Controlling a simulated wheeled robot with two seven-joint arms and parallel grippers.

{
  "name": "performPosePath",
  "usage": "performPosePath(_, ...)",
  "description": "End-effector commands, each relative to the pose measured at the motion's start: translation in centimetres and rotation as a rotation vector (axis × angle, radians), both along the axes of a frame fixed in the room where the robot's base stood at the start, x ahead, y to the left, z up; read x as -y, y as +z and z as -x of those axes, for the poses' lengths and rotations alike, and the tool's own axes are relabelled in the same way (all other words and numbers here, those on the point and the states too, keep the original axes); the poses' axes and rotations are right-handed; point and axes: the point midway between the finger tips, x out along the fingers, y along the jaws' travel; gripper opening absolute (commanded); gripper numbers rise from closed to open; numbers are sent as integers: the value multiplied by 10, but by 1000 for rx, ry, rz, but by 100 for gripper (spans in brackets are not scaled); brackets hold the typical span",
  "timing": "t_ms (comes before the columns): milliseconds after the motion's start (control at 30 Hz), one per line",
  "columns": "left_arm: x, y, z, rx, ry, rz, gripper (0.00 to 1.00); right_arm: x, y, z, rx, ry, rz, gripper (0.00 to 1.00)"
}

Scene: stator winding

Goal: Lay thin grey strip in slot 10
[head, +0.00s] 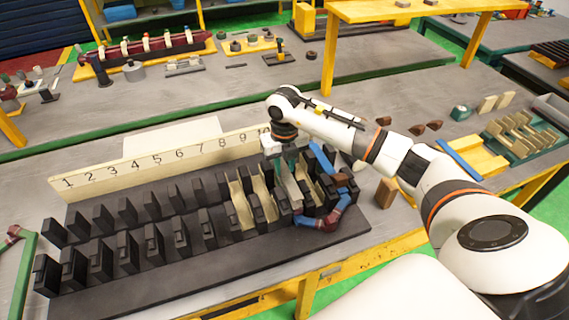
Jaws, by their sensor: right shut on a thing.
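The black slotted stator block (215,262) lies on the table, with a cream number board (150,164) numbered from 1 rightward behind it. My right gripper (284,166) points down over the block's right end, by the highest numbers. It is shut on a thin grey strip (290,187), which reaches down among the black teeth at about slot 10. I cannot tell whether the strip touches the slot floor. Cream liners (239,204) line the slots just left of it. My right arm hides part of the board's right end. My left gripper is out of view.
A blue and red coil bundle (328,217) loops around the teeth at the block's right end, close to the strip. Brown wedges (385,193) and a green rack of cream pieces (522,136) lie farther right. Bare table shows left of the board.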

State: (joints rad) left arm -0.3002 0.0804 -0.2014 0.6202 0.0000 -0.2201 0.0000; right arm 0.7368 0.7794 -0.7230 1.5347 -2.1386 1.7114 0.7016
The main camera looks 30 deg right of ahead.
Motion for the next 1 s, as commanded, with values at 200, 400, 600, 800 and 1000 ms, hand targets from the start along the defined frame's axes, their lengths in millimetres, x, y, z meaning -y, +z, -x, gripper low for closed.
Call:
performPosePath(200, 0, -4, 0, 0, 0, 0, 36, 0, -4, 0, 0, 0, 0, 0)
performPosePath(400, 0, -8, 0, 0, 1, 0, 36, 0, -10, 0, 0, -1, 0, 0)
performPosePath(600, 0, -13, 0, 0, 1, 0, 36, 0, -16, 0, 0, -1, -1, 0)
performPosePath(800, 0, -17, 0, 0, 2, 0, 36, 0, -21, 0, 0, -1, -1, 0)
performPosePath(1000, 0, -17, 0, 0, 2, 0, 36, 0, -22, 0, -1, -1, -1, 0)
